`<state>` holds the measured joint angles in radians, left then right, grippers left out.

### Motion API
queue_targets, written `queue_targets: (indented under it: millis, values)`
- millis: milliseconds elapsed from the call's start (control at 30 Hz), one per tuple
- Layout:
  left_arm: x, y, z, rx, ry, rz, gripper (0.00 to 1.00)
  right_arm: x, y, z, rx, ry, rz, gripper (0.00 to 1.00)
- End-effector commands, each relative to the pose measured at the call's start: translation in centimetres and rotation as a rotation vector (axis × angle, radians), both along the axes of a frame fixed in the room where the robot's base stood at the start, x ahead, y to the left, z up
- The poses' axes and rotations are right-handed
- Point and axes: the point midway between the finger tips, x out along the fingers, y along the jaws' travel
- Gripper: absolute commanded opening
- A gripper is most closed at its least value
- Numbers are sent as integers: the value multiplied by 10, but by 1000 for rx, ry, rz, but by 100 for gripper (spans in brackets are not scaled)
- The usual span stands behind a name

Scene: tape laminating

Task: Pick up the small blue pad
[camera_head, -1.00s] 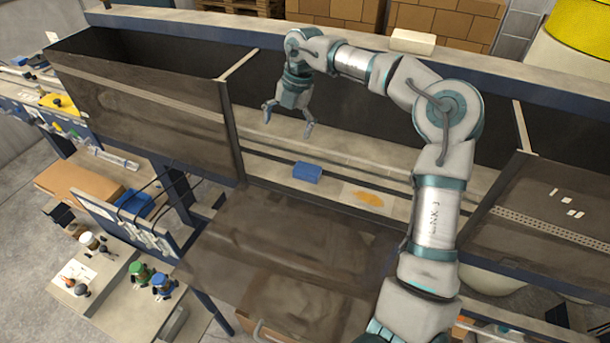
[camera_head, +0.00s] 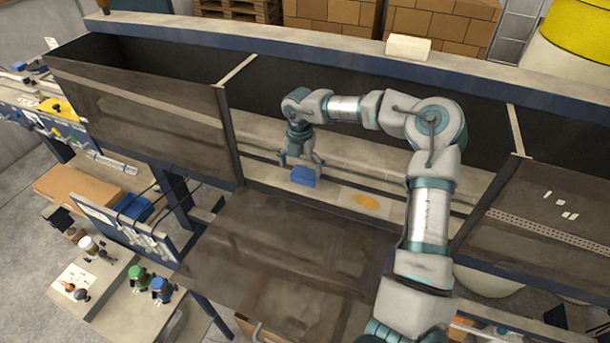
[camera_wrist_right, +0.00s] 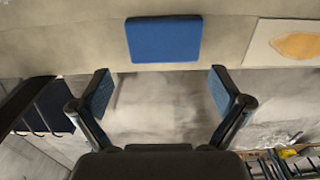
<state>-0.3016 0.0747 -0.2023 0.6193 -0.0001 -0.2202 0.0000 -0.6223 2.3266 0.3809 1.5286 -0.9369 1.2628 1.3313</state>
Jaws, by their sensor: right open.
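The small blue pad (camera_head: 304,176) lies on the pale work surface inside the long bench. It also shows in the right wrist view (camera_wrist_right: 164,39), flat at the top middle, beyond the fingertips. My right gripper (camera_head: 301,164) is open and points down just above and behind the pad. In the right wrist view its two fingers (camera_wrist_right: 158,90) are spread wide with nothing between them, and the pad appears narrower than the gap. My left gripper does not show.
A pale card with an orange patch (camera_head: 364,200) lies right of the pad. A dark panel (camera_head: 290,245) is in front of the pad, and a dark-walled bin (camera_head: 150,115) stands to the left. A dark rail runs along the surface near the pad.

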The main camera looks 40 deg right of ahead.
Motion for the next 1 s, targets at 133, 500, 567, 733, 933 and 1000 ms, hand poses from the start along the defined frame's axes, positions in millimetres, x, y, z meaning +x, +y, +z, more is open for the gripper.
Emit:
queue_targets:
  millis: [133, 500, 567, 733, 933, 1000]
  values:
    - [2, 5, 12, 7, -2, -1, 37, -5, -3, -24, 7, 5, 0, 100]
    - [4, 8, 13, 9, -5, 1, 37, -4, -4, -45, 4, 0, 0, 100]
    - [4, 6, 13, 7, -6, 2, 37, -4, -4, -45, 4, 0, 0, 95]
    - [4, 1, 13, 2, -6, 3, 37, -4, -1, -44, 2, 0, -1, 56]
    - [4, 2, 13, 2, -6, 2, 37, -3, -1, -44, 2, 0, -1, 55]
    - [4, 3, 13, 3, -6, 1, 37, -3, -2, -44, 2, 0, 0, 55]
